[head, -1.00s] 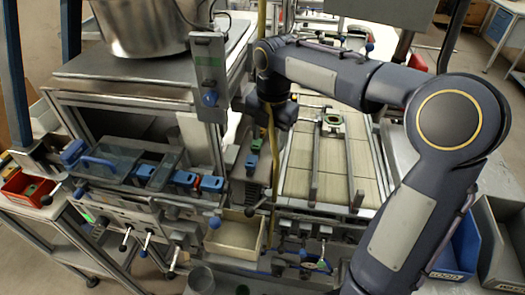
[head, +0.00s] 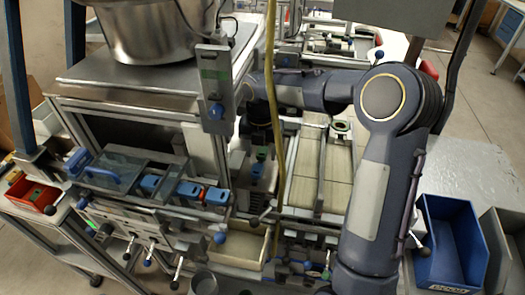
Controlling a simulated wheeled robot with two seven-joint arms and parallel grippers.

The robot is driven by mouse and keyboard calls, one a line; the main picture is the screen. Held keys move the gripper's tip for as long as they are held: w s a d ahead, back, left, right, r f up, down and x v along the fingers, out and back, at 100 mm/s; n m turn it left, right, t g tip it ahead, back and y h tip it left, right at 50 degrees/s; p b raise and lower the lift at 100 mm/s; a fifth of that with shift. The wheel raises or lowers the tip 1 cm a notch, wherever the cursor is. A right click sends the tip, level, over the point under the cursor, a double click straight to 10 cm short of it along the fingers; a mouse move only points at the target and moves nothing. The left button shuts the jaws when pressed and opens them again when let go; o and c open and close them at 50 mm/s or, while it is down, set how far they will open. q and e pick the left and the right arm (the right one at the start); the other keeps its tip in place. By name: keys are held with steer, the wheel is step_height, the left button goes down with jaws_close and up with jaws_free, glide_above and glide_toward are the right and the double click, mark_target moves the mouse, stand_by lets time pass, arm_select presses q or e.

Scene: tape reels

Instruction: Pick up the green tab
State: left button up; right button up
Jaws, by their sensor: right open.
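A small green tab (head: 262,153) shows among dark fittings just left of the yellow hose, near the middle of the head view. A small blue-green piece (head: 257,171) sits just below it. My right arm comes in from the lower right, and its dark wrist and right gripper (head: 260,136) point down close above the green tab. The gripper is open; its fingertips are small and partly lost against the dark parts, so I cannot tell whether they touch the tab. My left gripper is not in view.
A yellow hose (head: 271,85) hangs right beside my right wrist. A grey post with a blue knob (head: 214,90) stands left of it. A cream open bin (head: 240,248) lies below. A slatted conveyor (head: 305,165) is to the right, and a blue bin (head: 452,240) at lower right.

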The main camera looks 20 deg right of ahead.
steer(key=c, duration=1)
steer(key=shift+c, duration=0.2)
steer(key=shift+r, duration=0.1)
steer(key=shift+r, duration=0.25)
step_height(320, 180, up, 2)
steer(key=shift+r, duration=0.1)
steer(key=s+d+r+b, duration=0.3)
steer(key=s+d+r, duration=0.5)
steer(key=d+r, duration=0.2)
steer(key=shift+s+d, duration=0.2)
steer(key=shift+d, duration=0.45)
